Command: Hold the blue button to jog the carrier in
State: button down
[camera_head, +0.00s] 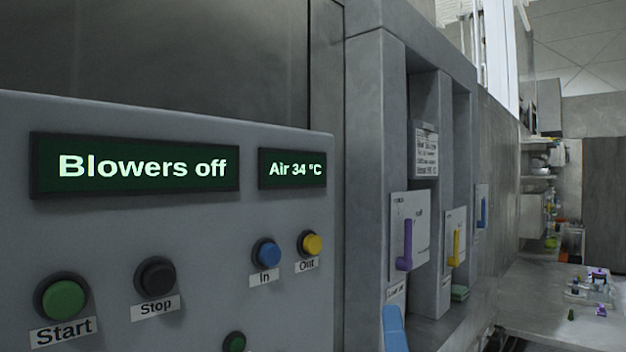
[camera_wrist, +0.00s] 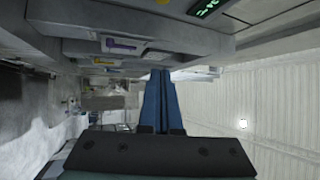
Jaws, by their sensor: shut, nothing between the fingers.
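The blue button (camera_head: 267,253) sits on the grey control panel in the head view, above a label reading "In". A yellow button (camera_head: 311,244) labelled "Out" is to its right. No part of my gripper can be made out for certain in the head view. In the wrist view, my gripper (camera_wrist: 158,74) has its two long blue fingers side by side, closed with nothing between them. The blue button cannot be made out in the wrist view.
A green Start button (camera_head: 64,299) and a black Stop button (camera_head: 156,277) are on the same panel. Displays read "Blowers off" (camera_head: 135,166) and "Air 34 °C" (camera_head: 292,169). A cluttered bench (camera_head: 545,300) lies beyond.

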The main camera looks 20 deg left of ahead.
aim_at(271, 255)
jog(key=w+a+r+m+g+y+p, duration=0.1)
jog(key=a+r+m+g+p, duration=0.2)
jog(key=m+p, duration=0.5)
jog(key=shift+a+r+g+y+p, duration=0.35)
jog(key=shift+a+r+p, duration=0.25)
jog(key=shift+p, duration=0.6)
jog(key=shift+w+a, duration=0.1)
jog(key=w+a, duration=0.3)
jog(key=a, duration=0.5)
jog(key=shift+p, duration=0.35)
jog(key=shift+a, duration=0.1)
dwell(0.6)
jog(key=shift+w+a+p, duration=0.15)
jog(key=shift+a+p, duration=0.15)
jog(key=shift+a, duration=0.05)
